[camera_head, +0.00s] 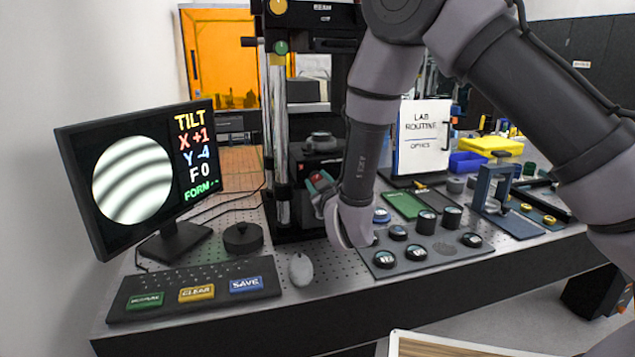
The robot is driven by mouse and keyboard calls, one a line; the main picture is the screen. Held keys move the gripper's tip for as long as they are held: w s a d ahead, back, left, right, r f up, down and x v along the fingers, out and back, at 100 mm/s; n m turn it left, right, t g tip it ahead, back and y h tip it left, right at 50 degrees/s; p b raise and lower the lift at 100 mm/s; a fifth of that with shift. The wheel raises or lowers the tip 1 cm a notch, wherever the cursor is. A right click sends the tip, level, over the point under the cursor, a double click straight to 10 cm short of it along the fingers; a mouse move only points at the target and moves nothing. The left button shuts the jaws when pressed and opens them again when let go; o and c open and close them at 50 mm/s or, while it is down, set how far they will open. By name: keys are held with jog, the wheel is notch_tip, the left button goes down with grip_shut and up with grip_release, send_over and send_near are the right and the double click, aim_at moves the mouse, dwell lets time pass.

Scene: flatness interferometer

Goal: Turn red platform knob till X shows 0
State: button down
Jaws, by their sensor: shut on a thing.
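The monitor (150,175) at the left shows dark curved fringes on a pale disc and the text TILT, X +1, Y -4, F 0, with a green FORM line partly unreadable. The red platform knob (316,177) shows as a small red patch on the dark instrument stand (297,228), mostly hidden by my gripper. My gripper (322,184) reaches in from the right and is shut on the red knob. The fingertips are small and partly hidden by my own wrist.
A keypad (218,278) with green, yellow and blue buttons lies in front, beside a grey mouse (301,270). A dark round puck (243,238) stands behind it.

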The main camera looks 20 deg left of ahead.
jog(key=shift+f+n, duration=0.1)
jog(key=shift+n, duration=0.3)
jog(key=shift+c, duration=2.1)
grip_release()
jog(key=v, duration=1.1)
jog(key=shift+w, duration=0.1)
